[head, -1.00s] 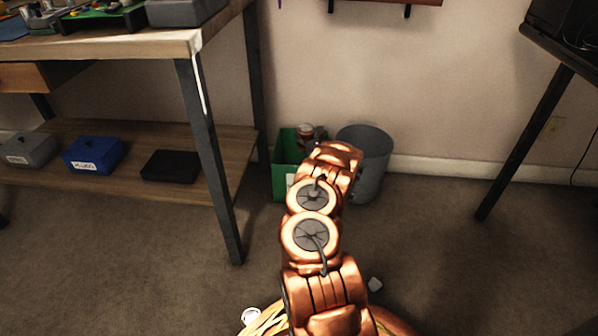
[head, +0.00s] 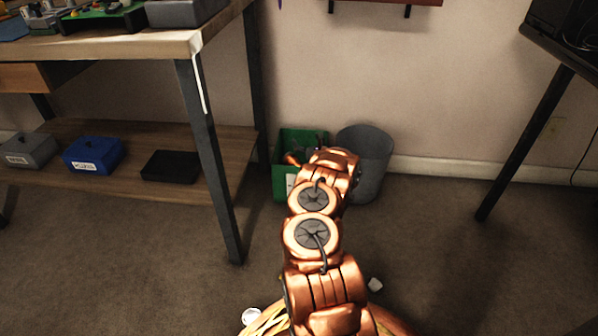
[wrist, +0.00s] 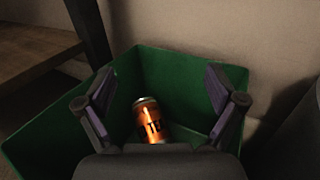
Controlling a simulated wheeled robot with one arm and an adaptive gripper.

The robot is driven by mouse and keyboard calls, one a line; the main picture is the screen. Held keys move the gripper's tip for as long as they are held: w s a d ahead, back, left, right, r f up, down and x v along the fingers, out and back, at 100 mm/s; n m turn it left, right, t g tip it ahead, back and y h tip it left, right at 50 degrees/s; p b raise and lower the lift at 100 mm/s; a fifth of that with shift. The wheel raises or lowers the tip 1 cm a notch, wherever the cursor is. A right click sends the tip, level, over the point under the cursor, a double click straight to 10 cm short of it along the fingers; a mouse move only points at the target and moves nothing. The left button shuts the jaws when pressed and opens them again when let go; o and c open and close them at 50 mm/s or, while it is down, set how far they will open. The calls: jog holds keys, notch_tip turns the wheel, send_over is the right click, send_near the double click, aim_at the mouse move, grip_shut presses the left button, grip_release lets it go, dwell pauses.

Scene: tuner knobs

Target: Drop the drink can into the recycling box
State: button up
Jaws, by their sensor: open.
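The drink can (wrist: 151,122), orange with dark lettering and a silvery top, lies tilted inside the green recycling box (wrist: 42,137) in the wrist view. My gripper (wrist: 158,88) is open and empty above the box, its two fingers spread wide on either side of the can and apart from it. The can's lower end is hidden behind the gripper's body. In the head view the green box (head: 283,183) stands on the floor, partly covered by my arm, and I cannot make out the can there.
A grey bin (head: 372,160) stands right beside the box. A workbench (head: 120,48) with a dark leg and a lower shelf (head: 220,175) is on the left.

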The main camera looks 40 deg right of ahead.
jog(key=shift+r, duration=0.1)
notch_tip(320, 180, up, 10)
dwell(0.9)
dwell(0.4)
